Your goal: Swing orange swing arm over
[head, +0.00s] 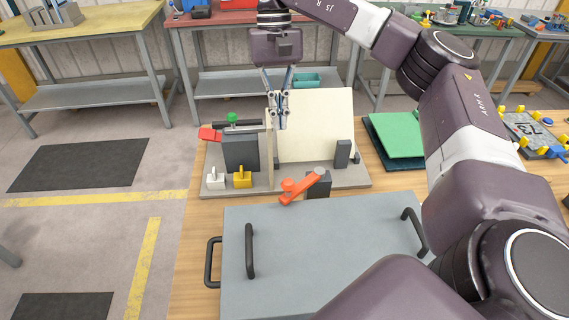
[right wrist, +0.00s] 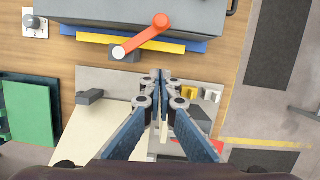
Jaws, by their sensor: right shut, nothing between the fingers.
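The orange swing arm (head: 301,186) sits on a dark block (head: 319,187) at the front edge of the bender's grey base plate (head: 345,180). In the right wrist view the swing arm (right wrist: 141,37) runs from a pale round pivot on that block up and right to a round orange end. My right gripper (head: 278,118) points down over the bender, beside the upright cream panel (head: 318,125), behind and above the swing arm. Its fingers are together and empty, and in the right wrist view (right wrist: 163,78) they are apart from the swing arm. My left gripper is not in view.
A grey box with black handles (head: 320,240) stands in front of the bender. A dark block with a red lever (head: 210,134) and green knob (head: 232,118), and white and yellow pieces (head: 242,177), stand at left. Green sheets (head: 395,135) lie at right.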

